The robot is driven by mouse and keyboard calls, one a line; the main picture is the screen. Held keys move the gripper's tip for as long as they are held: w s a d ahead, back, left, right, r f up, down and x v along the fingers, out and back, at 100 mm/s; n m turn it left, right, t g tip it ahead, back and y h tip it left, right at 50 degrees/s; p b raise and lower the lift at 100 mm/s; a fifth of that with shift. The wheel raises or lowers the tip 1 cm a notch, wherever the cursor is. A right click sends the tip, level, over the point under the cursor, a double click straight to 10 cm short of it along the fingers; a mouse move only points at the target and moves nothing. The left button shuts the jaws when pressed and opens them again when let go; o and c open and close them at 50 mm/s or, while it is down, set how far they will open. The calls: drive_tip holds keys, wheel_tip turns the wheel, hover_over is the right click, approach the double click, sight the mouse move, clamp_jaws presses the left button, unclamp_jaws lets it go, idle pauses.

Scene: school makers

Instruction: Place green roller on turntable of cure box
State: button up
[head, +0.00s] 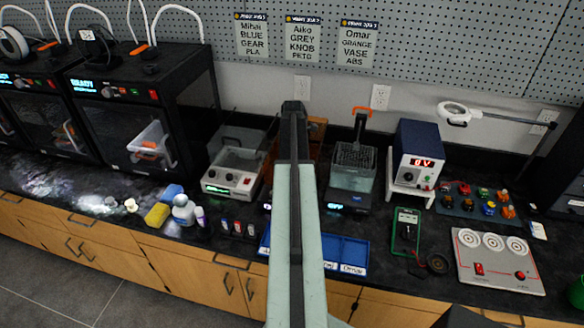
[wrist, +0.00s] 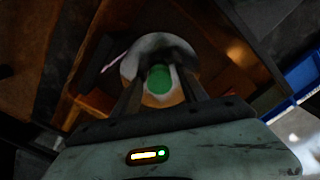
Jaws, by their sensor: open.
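The green roller (wrist: 159,79) shows in the wrist view as a round green end, on or just above a pale round turntable (wrist: 144,46) inside the orange cure box (wrist: 92,104). My gripper (wrist: 160,74) is open, with one dark finger on each side of the roller. I cannot tell whether either finger touches it. In the head view the orange cure box (head: 317,130) is mostly hidden behind my arm. My gripper, the roller and the turntable are hidden there.
A grey wash unit (head: 234,168) stands left of my arm and a basket tank (head: 353,182) right of it. A blue labelled tray (head: 345,250) lies at the bench front. A blue power supply (head: 418,148) stands farther right. Bottles and sponges lie left.

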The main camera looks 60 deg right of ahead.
wheel_tip(320, 180, up, 12)
drive_tip(key=p, duration=1.1)
drive_tip(key=w+a+m, duration=0.3)
drive_tip(key=w+a, duration=0.5)
drive_tip(key=a, duration=0.6)
drive_tip(key=w+a+m, duration=0.3)
drive_tip(key=w+a, duration=0.4)
drive_tip(key=a, duration=0.6)
drive_tip(key=a+m, duration=0.7)
drive_tip(key=a, duration=2.5)
drive_tip(key=shift+w+m, duration=0.25)
drive_tip(key=shift+m, duration=0.15)
drive_tip(key=shift+d, duration=0.1)
